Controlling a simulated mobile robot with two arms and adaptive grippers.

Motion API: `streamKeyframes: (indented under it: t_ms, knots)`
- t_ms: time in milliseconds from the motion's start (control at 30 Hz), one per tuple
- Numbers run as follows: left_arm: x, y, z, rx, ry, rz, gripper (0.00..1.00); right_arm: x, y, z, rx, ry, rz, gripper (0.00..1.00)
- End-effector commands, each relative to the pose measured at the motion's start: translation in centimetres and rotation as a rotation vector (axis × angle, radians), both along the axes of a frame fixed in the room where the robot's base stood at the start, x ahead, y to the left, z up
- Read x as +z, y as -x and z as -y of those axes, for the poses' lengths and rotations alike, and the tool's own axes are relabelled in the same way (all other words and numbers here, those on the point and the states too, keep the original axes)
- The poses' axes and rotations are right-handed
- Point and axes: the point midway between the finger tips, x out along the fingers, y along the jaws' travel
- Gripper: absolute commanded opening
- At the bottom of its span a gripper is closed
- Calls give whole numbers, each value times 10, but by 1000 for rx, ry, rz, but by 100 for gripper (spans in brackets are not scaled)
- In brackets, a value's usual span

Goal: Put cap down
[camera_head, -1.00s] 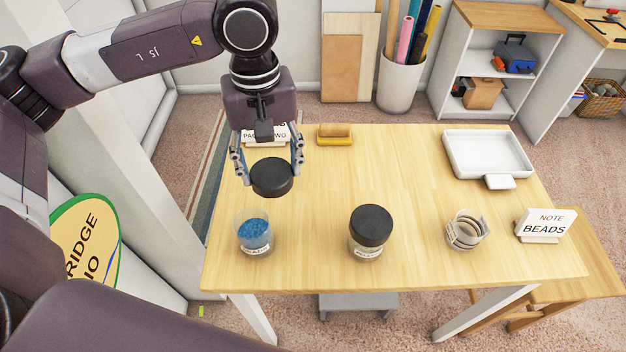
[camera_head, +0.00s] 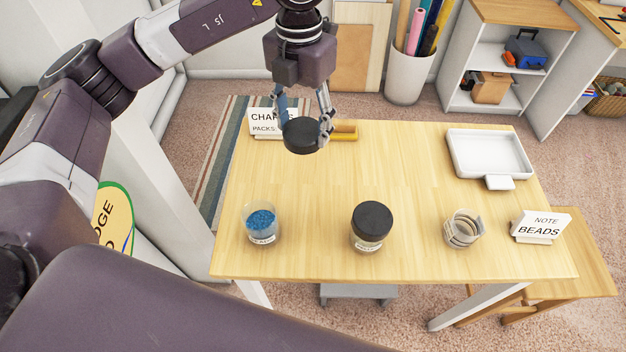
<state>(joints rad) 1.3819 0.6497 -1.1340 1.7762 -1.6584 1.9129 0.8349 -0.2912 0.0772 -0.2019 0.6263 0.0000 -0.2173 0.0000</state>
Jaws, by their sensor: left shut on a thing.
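My left gripper (camera_head: 305,125) is shut on a round black cap (camera_head: 301,137) and holds it over the back left part of the wooden table (camera_head: 320,200). The gap between cap and table top is hard to judge. An uncapped clear jar of blue beads (camera_head: 261,223) stands at the front left, apart from the cap. A second jar (camera_head: 369,239) in the front middle wears a black cap (camera_head: 372,219). My right gripper is not in view.
A yellow-brown block (camera_head: 344,131) lies just right of the cap. A sign (camera_head: 268,120) stands behind left. The table's middle is clear.

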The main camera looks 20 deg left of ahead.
Motion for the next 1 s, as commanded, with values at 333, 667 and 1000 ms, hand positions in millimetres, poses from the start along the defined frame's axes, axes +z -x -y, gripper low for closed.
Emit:
streamKeyframes:
  t_ms: [333, 667, 1000]
  knots:
    - [10, -13, 8, 822, 0, -4, 25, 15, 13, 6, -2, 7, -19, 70]
    - [14, -21, 12, 1470, 0, -5, 25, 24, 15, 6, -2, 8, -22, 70]
    - [-10, -21, 13, 1647, -5, -8, 25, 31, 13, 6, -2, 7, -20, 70]
